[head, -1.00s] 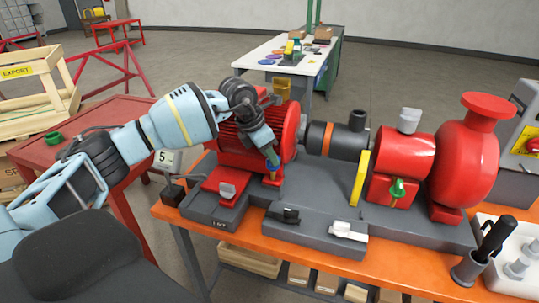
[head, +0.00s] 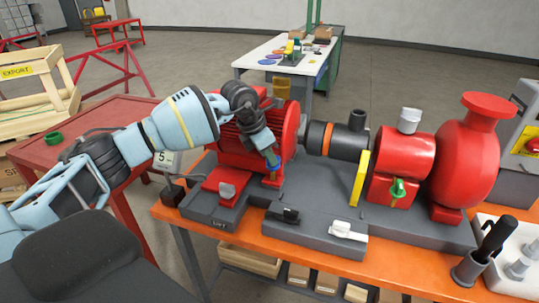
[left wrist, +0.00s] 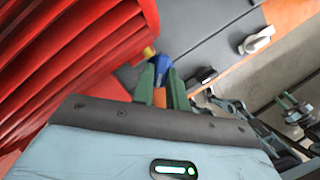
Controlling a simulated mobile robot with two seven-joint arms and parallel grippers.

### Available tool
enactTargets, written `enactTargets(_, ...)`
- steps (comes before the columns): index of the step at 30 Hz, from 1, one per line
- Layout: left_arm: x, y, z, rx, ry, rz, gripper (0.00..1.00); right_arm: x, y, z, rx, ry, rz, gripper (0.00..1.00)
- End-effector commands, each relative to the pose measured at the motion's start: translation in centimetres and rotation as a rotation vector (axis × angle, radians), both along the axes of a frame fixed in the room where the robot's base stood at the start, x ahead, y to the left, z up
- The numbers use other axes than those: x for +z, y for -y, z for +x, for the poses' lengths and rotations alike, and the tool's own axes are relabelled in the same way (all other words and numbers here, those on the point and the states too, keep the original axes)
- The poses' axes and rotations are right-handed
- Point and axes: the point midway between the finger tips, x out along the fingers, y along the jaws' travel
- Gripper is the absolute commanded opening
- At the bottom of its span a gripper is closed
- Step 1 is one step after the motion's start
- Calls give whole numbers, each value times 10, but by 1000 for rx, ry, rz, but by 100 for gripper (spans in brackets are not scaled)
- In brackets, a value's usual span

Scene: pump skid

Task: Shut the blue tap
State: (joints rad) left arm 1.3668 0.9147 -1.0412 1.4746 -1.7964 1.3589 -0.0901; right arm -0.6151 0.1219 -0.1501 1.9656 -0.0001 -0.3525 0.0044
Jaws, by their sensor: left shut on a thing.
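The blue tap (head: 271,159) is at the front right end of the red finned motor, on a brass body (head: 272,179). My left gripper (head: 269,152) reaches down to it from the left. In the left wrist view the two green fingers (left wrist: 162,78) are closed around the blue handle (left wrist: 162,63), with blue showing between and past their tips. A bit of brass shows just beyond the handle. The fingers hide part of the handle, so its exact angle is hard to tell.
The red motor (head: 240,140) stands close beside my left gripper. A green tap (head: 398,188) is on the red pump unit to the right. Black (head: 284,214) and white (head: 347,230) handles sit on the grey base in front. A red table (head: 95,135) is at left.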

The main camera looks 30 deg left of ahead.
Motion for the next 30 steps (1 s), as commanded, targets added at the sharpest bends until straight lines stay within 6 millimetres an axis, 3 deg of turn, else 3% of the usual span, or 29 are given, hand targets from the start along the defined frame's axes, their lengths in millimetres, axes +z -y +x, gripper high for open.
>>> enactTargets(21,-2,-3,4,-425,-1,-2,0,-30,-3,-24,-6,-71,9,36)
enactTargets(30,0,-4,5,-510,1,-1,0,-33,-6,-26,-9,-77,14,36)
